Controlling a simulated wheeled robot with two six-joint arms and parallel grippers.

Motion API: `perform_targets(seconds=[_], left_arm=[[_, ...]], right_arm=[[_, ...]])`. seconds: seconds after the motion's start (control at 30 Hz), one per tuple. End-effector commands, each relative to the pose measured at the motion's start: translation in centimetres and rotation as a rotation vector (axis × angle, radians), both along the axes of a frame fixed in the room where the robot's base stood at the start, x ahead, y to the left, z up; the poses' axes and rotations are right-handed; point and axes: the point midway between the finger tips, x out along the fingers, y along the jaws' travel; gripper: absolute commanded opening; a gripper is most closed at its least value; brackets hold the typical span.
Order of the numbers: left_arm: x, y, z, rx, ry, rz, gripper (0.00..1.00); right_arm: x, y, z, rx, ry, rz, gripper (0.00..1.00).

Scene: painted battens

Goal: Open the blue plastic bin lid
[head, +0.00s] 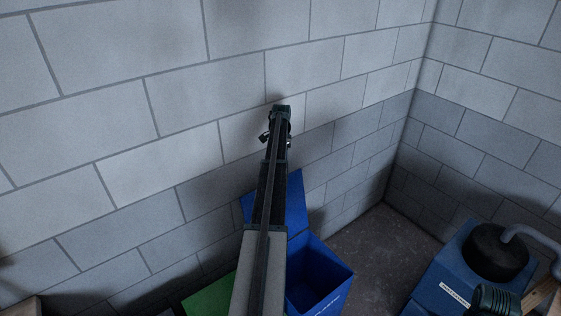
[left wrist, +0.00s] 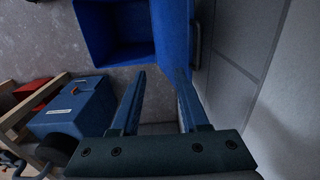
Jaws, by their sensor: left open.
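The blue plastic bin (head: 325,272) stands by the wall with its top open and its dark inside showing. Its blue lid (head: 296,203) is raised and leans back toward the block wall, partly hidden behind my left arm. In the left wrist view the open bin (left wrist: 84,30) is at the top and the lid (left wrist: 172,32) stands at its right side. My left gripper (head: 276,137) is high above the lid, near the wall. In the left wrist view its fingers (left wrist: 160,76) are spread with nothing between them. Whether a fingertip touches the lid, I cannot tell.
A green bin lid (head: 211,297) is left of the blue bin, partly hidden by my arm. A blue box (head: 447,270) with a black round part and a grey pipe stands at the right. Bare floor (head: 378,245) lies between. Block walls close the back and right.

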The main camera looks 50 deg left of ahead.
Motion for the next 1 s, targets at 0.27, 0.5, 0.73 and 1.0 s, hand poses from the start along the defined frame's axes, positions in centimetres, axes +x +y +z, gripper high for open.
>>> perform_targets(seconds=[0.27, 0.5, 0.73, 1.0], left_arm=[[0.0, 0.0, 0.4, 0.000, 0.000, 0.000, 0.45], [-0.2, 0.4, -0.5, 0.036, -0.003, 0.098, 0.10], [-1.1, 2.9, -3.3, 0.219, -0.086, 0.603, 0.00], [-1.7, 5.9, -4.8, 0.386, -0.329, 1.196, 0.00]], right_arm=[[0.0, 0.0, 0.4, 0.000, 0.000, 0.001, 0.30], [0.0, 0.0, -0.5, 0.000, 0.000, 0.001, 0.30], [0.0, 0.0, -4.0, -0.001, -0.001, 0.001, 0.30], [0.0, 0.0, -7.3, 0.000, -0.002, 0.001, 0.30]])
